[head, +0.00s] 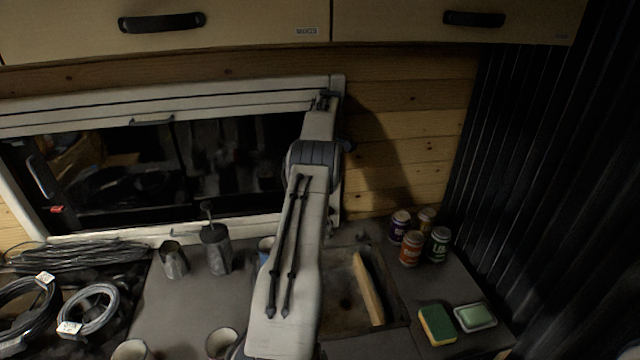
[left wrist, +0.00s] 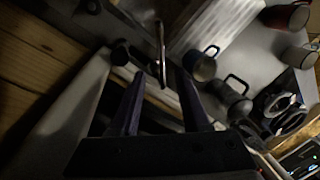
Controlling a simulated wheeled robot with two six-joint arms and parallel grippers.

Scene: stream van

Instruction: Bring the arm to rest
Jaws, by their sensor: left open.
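My left arm (head: 292,260) rises from the bottom middle of the head view. It crosses the counter and the sink and reaches up in front of the window's right end. Its gripper cannot be made out in the head view. In the left wrist view, my left gripper (left wrist: 158,80) shows two dark fingers spread apart, with nothing held between them. A thin curved metal piece shows beyond the fingertips. My right gripper is in neither view.
Cans (head: 411,248), a sponge (head: 437,325) and a soap dish (head: 475,317) stand right of the sink, which holds a wooden board (head: 368,288). Mugs and coiled cables (head: 88,308) lie left. Cabinets (head: 180,45) hang above; a black curtain (head: 565,170) hangs right.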

